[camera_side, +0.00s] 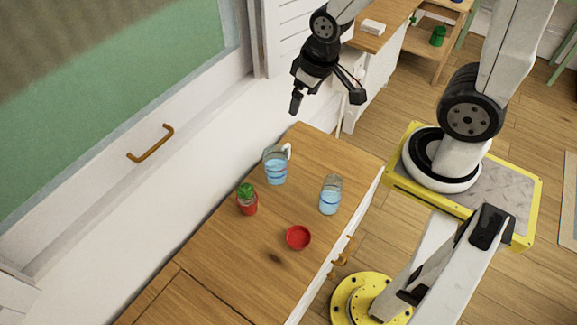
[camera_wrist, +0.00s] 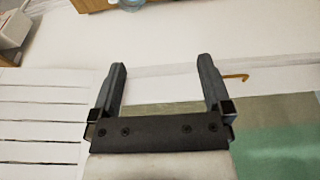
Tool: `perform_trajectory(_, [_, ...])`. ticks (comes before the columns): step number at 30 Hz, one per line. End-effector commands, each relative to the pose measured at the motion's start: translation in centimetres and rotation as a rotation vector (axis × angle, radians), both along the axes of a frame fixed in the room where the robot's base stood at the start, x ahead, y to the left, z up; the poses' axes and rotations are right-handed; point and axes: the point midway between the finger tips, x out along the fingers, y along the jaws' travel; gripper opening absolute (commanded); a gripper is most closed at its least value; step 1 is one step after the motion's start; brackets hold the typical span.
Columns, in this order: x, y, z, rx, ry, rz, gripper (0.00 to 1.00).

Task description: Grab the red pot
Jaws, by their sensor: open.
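The red pot (camera_side: 248,207) stands upright on the wooden counter in the side view, with a small green plant in it. A shallow red dish (camera_side: 298,238) also lies on the counter, to the right of and nearer than the pot. My gripper (camera_side: 326,99) is raised above the far end of the counter, away from the pot. In the wrist view its two fingers (camera_wrist: 162,65) are spread apart with nothing between them. The pot is not visible in the wrist view.
A glass pitcher (camera_side: 275,168) with blue liquid stands behind the pot, and a glass jar (camera_side: 330,198) with blue liquid stands to its right. A white wall runs along the counter's left side; a brass handle (camera_side: 151,143) sticks out there. The counter's near part (camera_side: 215,265) is clear.

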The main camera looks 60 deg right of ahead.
Motion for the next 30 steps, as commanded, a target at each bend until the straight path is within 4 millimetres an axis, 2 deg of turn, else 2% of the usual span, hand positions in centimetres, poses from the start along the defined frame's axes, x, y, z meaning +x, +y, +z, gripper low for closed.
perform_trajectory(5, [0.2,0.0,-0.1,0.0,-0.004,0.002,1.0])
perform_trajectory(11, [1.8,-0.1,-0.7,-0.008,-0.028,0.021,1.0])
perform_trajectory(20, [7.1,-0.2,-3.6,-0.032,-0.124,0.088,1.0])
perform_trajectory(30, [13.1,-0.1,-8.3,-0.06,-0.252,0.178,1.0])
